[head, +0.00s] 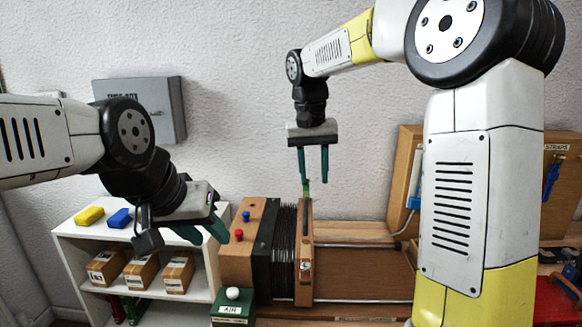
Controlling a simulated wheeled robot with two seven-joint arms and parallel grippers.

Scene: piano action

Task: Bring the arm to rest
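A wooden upright bar (305,235) with a small green tip stands at the right end of the black pleated bellows (284,250). My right gripper (315,182) points straight down above the bar. Its two teal fingers are parted with a gap between them, and the left finger is close to the green tip; I cannot tell if they touch. My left gripper (210,238) hangs over the white shelf's right side, tilted down to the right. Its teal fingers look parted and hold nothing visible.
A wooden box (238,268) with red and blue knobs adjoins the bellows. A green box (232,308) with a white ball stands in front. The white shelf (75,238) carries yellow and blue blocks and several cartons. A grey wall box (150,105) hangs behind.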

